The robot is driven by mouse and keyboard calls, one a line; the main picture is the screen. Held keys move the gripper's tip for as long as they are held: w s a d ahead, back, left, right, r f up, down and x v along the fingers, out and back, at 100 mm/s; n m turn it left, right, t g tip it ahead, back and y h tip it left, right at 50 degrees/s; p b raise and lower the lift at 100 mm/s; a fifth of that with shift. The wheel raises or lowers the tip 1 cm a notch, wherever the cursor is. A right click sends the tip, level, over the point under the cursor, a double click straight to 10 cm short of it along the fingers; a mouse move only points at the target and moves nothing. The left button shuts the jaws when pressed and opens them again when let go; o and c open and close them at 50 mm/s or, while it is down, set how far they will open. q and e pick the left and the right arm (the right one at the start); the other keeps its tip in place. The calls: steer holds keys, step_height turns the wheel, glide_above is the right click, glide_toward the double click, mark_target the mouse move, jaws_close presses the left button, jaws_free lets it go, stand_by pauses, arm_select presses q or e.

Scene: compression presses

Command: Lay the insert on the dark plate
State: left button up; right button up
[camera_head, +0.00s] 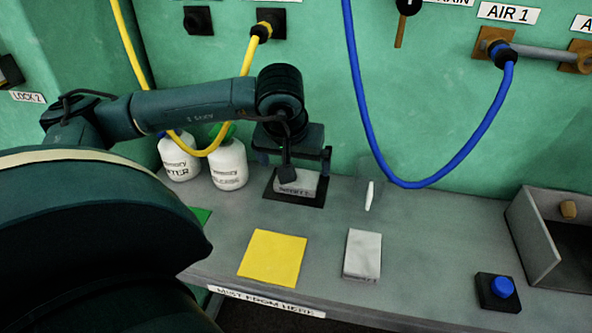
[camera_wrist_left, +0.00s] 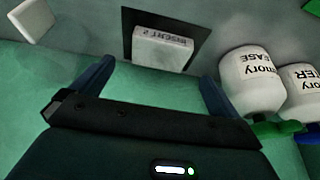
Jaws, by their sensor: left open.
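The insert is a pale grey block with dark lettering (camera_head: 296,186). It lies on the dark plate (camera_head: 300,203) at the back of the bench, below my left gripper (camera_head: 294,160). In the left wrist view the insert (camera_wrist_left: 162,50) rests flat within the edges of the dark plate (camera_wrist_left: 190,24). My left gripper (camera_wrist_left: 154,84) is open there, with one finger to either side of the insert and nothing between them. The fingers look apart from the insert. Part of the insert is hidden behind the gripper in the head view. My right gripper is not in view.
Two white bottles (camera_head: 228,164) stand left of the plate. A yellow sheet (camera_head: 273,258) and a white pad (camera_head: 362,253) lie in front. A small white piece (camera_head: 370,196) is to the right. A blue button (camera_head: 502,287) and a grey tray (camera_head: 535,240) are far right. Hoses hang above.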

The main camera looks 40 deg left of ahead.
arm_select(q)
steer(key=v, duration=0.6)
stand_by(0.4)
